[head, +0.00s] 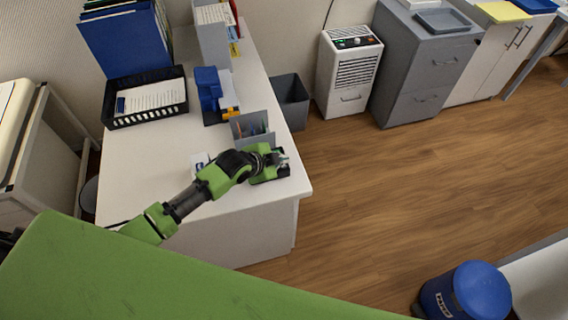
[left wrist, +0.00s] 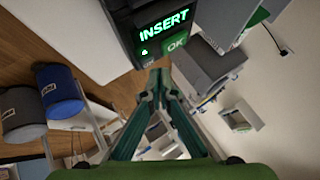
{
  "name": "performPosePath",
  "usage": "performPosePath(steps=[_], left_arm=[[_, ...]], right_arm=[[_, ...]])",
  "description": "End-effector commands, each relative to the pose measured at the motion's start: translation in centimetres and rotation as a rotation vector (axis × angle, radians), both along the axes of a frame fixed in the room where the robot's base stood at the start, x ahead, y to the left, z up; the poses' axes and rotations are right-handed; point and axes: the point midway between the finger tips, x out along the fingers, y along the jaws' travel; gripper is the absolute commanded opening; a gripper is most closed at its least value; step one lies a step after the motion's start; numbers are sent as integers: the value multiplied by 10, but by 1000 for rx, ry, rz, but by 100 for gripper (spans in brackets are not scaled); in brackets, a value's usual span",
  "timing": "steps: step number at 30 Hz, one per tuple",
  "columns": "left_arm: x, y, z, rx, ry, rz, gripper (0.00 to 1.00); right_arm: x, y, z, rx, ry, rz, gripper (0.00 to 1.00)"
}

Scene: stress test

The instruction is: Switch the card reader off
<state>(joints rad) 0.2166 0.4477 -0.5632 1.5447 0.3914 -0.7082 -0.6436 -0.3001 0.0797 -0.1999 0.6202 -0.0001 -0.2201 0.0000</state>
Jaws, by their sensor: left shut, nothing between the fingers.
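The card reader (left wrist: 150,16) is a dark device with a lit screen that reads "INSERT" in green, and a green "OK" key below the text. It fills the upper middle of the left wrist view, cut off by the top edge. In the head view the card reader (head: 284,172) lies at the desk's near right corner, mostly hidden by my left gripper (head: 281,158). In the left wrist view my left gripper (left wrist: 158,78) is shut and empty, its fingertips just below the reader in the picture. I cannot tell whether they touch. My right gripper is not in view.
The white desk (head: 135,195) also holds a black tray (head: 150,117) with papers, blue and grey organisers, and a grey card holder (head: 250,124) just behind the reader. A dark bin (head: 291,100) stands beside the desk. A blue bin (head: 470,292) stands at lower right. The wooden floor between is clear.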

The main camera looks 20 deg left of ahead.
Motion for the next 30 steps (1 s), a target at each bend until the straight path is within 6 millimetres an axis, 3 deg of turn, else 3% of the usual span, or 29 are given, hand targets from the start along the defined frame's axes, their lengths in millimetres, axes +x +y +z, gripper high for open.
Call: performPosePath(steps=[30], left_arm=[[0, 0, -11, 1, 0, 1, 0]], right_arm=[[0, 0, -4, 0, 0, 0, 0]])
